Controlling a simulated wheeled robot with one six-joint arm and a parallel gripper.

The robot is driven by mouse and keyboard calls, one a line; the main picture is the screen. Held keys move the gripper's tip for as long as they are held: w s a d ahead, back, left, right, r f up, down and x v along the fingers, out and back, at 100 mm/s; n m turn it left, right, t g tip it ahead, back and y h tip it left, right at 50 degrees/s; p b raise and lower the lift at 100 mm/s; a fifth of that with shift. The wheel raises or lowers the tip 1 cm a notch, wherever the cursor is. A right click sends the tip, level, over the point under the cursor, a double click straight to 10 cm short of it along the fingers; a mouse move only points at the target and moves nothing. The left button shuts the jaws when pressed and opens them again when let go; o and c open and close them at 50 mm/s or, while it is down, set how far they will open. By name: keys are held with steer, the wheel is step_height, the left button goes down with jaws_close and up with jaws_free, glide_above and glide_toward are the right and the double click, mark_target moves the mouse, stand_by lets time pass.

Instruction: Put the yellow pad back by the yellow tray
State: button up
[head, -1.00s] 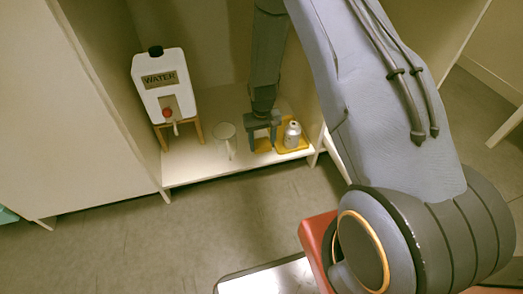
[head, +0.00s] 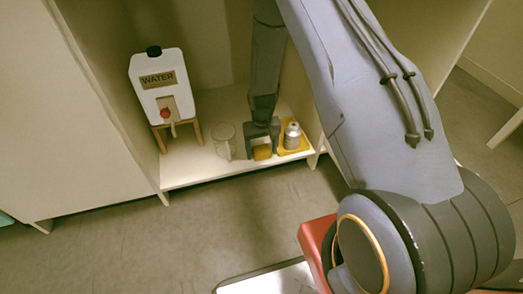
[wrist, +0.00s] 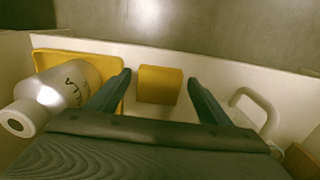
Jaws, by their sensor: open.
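The yellow pad (wrist: 160,84) lies on the white shelf floor, between the two open fingers of my gripper (wrist: 160,88) in the wrist view, with a gap on each side. In the head view the yellow pad (head: 262,152) shows between the fingertips of my gripper (head: 262,146). The yellow tray (head: 294,151) is just right of the gripper there. A silver-grey bottle (head: 292,135) stands on it. In the wrist view the yellow tray (wrist: 112,66) is left of the pad, apart from it, with the bottle (wrist: 66,87) over it.
A clear mug (head: 225,141) stands left of my gripper; its handle (wrist: 256,106) shows at right in the wrist view. A white water container (head: 160,84) on a wooden stand is further left. The shelf's front edge lies close beyond the pad, with open floor past it.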

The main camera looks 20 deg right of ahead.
mark_target(262, 152)
step_height(262, 152, up, 8)
steer(key=p, duration=0.3)
steer(key=shift+f, duration=0.2)
steer(key=shift+a+r, duration=0.25)
steer(key=shift+r, duration=0.15)
steer(key=s+a+r+n, duration=0.1)
steer(key=s+a+r, duration=0.35)
steer(key=r, duration=0.35)
steer(key=s+a+r+n, duration=0.1)
steer(key=s+a+r, duration=0.2)
steer(key=a+r, duration=0.4)
steer(key=s+a+r+n, duration=0.1)
steer(key=s+a+r, duration=0.3)
steer(key=r, duration=0.5)
steer(key=s+a+r+n, duration=0.1)
steer(key=s+r, duration=0.3)
steer(key=s, duration=0.3)
steer(key=s+a+r+n+y, duration=0.1)
steer(key=s+r, duration=0.3)
steer(key=s, duration=0.4)
steer(key=s+a+r+n+y, duration=0.1)
steer(key=s+a+r, duration=0.2)
steer(key=s, duration=0.5)
steer(key=shift+s+r, duration=0.15)
steer(key=shift+r, duration=0.35)
